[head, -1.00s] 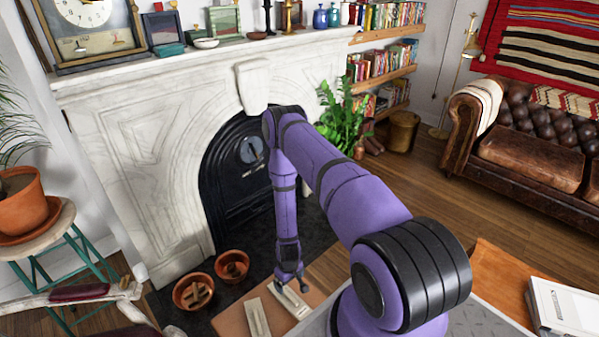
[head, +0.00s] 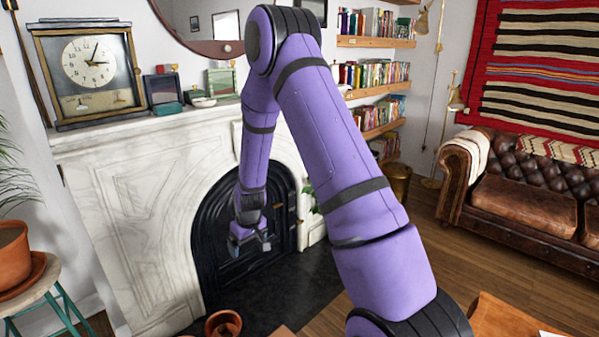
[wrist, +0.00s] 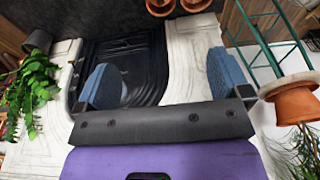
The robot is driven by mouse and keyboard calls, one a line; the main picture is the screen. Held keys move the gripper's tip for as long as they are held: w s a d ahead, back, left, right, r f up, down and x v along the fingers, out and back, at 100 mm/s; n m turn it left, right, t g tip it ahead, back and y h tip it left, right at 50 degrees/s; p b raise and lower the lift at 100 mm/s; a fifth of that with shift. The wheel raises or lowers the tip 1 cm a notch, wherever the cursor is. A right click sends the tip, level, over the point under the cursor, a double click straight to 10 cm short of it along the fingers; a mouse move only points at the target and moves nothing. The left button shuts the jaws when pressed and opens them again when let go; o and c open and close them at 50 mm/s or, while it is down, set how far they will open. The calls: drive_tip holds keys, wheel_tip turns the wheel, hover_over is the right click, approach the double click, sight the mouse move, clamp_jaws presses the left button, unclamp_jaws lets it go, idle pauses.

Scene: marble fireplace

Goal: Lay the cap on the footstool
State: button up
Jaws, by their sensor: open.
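I cannot make out a cap in either current view. No footstool can be clearly identified either. My gripper (head: 250,243) hangs in front of the black fireplace opening, above the dark hearth. In the wrist view my gripper (wrist: 165,80) has its two blue-grey fingers wide apart, with nothing between them. Behind the fingers are the black fireplace insert and pale marble.
The marble fireplace (head: 135,190) carries a clock (head: 88,70) and frames on its mantel. A terracotta pot (head: 223,324) stands on the hearth. A potted plant sits on a stool (head: 45,275) at left. A leather sofa (head: 525,190) is at right, with open wood floor before it.

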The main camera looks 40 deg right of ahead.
drive_tip(key=s+a+r+t, duration=0.15)
drive_tip(key=s+r, duration=0.25)
drive_tip(key=r, duration=0.5)
drive_tip(key=s+a+r, duration=0.2)
drive_tip(key=s+r, duration=0.1)
drive_tip(key=r, duration=0.6)
drive_tip(key=s+a+r, duration=0.2)
drive_tip(key=s+r, duration=0.2)
drive_tip(key=r, duration=0.5)
drive_tip(key=s+a+r, duration=0.1)
drive_tip(key=s+r, duration=0.4)
drive_tip(key=s, duration=0.5)
drive_tip(key=s+a+r+t, duration=0.1)
drive_tip(key=s+r, duration=0.4)
drive_tip(key=s, duration=0.6)
drive_tip(key=shift+s+a+r+m, duration=0.25)
drive_tip(key=shift+a+m, duration=0.05)
drive_tip(key=shift+a, duration=0.2)
drive_tip(key=shift+t, duration=0.25)
